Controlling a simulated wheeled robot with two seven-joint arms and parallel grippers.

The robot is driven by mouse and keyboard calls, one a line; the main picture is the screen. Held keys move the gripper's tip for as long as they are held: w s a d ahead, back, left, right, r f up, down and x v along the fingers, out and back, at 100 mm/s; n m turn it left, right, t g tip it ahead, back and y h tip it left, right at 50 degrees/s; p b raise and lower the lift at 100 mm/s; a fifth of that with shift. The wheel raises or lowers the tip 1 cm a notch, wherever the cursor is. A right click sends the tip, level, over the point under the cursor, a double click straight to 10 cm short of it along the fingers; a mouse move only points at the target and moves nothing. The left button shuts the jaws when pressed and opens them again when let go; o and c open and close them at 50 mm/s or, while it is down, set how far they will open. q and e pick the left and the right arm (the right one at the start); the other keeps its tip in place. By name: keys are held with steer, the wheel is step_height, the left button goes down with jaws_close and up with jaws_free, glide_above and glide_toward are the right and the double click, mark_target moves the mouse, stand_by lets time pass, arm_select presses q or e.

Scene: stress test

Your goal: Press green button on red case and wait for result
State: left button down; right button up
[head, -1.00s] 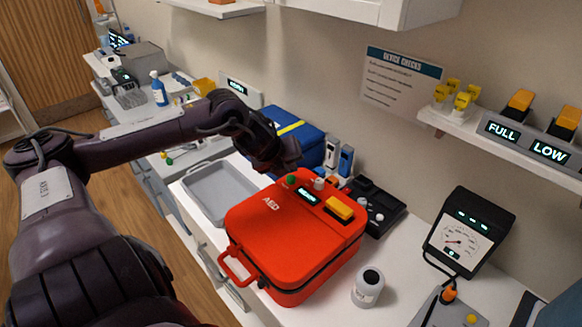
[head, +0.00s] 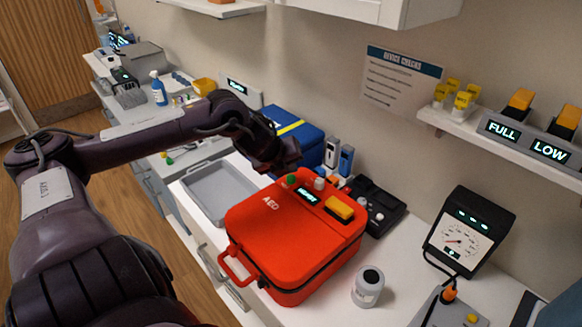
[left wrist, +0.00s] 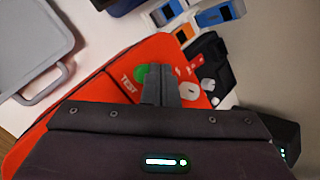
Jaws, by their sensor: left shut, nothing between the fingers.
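The red case (head: 285,235), marked AED, lies on the white counter with its handle toward the front left. Its green button (head: 291,180) sits at the back left of the lid, beside a small lit display (head: 308,197) and a yellow block (head: 340,208). My left gripper (head: 288,166) is shut and empty, just above and behind the green button. In the left wrist view the shut fingers (left wrist: 163,82) partly cover the green button (left wrist: 142,76), next to the word TEST. I cannot tell whether they touch it. My right gripper is not in view.
A grey tray (head: 190,205) lies left of the case. A blue bag (head: 300,125) and a black tray (head: 385,210) stand behind it. A small grey-white container (head: 368,287) stands at its right, near a black gauge (head: 462,235). A shelf (head: 450,126) holds FULL and LOW signs.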

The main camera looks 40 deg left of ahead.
mark_target(289, 179)
arm_select(q)
steer(key=shift+f, duration=0.3)
steer(key=shift+f+b, duration=0.4)
steer(key=shift+f, duration=0.1)
stand_by(0.5)
steer(key=shift+r, duration=0.1)
steer(key=shift+r+p, duration=0.85)
step_height(289, 179, up, 5)
steer(key=p, duration=0.4)
stand_by(0.9)
